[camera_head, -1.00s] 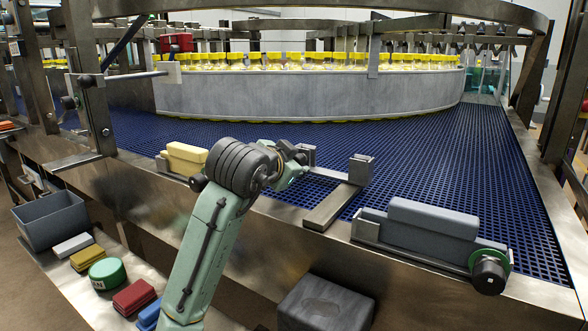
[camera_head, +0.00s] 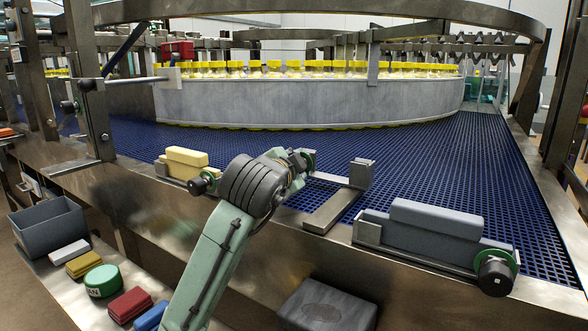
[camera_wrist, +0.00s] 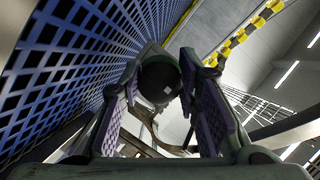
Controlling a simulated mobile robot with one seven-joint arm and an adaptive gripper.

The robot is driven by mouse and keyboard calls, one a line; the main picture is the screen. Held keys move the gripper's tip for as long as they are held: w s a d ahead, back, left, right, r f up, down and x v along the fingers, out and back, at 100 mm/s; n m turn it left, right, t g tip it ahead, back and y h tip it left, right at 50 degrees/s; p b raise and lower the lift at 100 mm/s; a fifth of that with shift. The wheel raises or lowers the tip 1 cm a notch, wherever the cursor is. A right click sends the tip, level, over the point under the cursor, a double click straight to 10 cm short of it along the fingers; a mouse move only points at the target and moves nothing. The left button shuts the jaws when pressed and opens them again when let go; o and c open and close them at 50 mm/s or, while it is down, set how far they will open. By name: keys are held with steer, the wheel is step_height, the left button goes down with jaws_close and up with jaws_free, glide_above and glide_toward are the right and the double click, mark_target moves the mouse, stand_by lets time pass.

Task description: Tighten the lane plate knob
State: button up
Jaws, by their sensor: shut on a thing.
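The lane plate (camera_head: 332,209) is a flat metal bar on the blue belt, with an upright block at its far end and a thin arm running left. A dark knob (camera_wrist: 158,84) with a small white mark sits between my fingers in the wrist view, facing the camera. My gripper (camera_head: 300,160) is at the left end of the thin arm in the head view. It is shut on the knob, with one purple-padded finger on each side. In the head view my gripper and wrist mostly hide this knob.
A grey block (camera_head: 433,218) with another knob (camera_head: 495,272) is at the right. A grey bin (camera_head: 47,226) and several small items lie lower left. Yellow-capped bottles stand behind.

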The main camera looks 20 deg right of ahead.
steer(key=shift+f, duration=0.1)
steer(key=o, duration=1.2)
steer(key=v, duration=1.2)
steer(key=shift+a, duration=0.1)
